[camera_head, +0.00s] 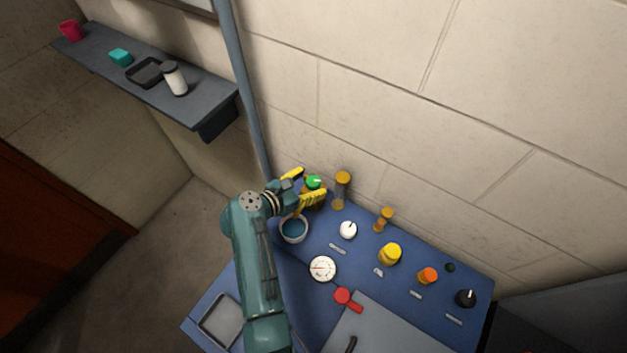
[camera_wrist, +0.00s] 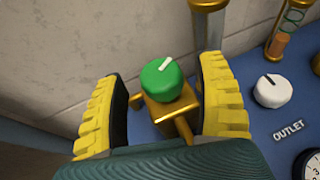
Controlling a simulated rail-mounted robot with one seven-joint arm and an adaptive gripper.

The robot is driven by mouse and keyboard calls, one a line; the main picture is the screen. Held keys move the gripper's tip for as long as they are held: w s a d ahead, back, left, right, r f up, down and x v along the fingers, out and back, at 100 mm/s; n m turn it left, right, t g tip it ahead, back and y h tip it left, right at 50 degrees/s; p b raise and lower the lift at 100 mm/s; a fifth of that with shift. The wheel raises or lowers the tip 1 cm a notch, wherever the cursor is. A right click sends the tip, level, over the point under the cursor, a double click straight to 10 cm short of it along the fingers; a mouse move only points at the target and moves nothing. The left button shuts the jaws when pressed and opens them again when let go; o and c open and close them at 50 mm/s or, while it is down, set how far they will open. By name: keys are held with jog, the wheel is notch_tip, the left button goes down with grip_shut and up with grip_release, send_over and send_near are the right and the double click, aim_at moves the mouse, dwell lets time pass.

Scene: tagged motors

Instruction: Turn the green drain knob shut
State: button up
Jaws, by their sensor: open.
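The green drain knob (camera_wrist: 162,80) sits on a brass valve body (camera_wrist: 168,112) at the far left corner of the blue bench, with a white pointer mark on its top. In the head view the green knob (camera_head: 313,182) shows between my gripper's fingers. My gripper (camera_head: 303,186) is open, with yellow ribbed fingers. In the wrist view its fingers (camera_wrist: 160,98) stand to the left and right of the knob, with a gap on each side. The lower valve body is partly hidden behind my gripper.
A brass-capped glass cylinder (camera_head: 342,190) stands just right of the knob. A bowl of blue liquid (camera_head: 293,229) is in front of it. A white knob (camera_head: 348,230), a gauge (camera_head: 323,268) and a red-handled valve (camera_head: 343,296) are farther along the bench. The wall is close behind.

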jog(key=shift+x, duration=0.85)
jog(key=c, duration=1.2)
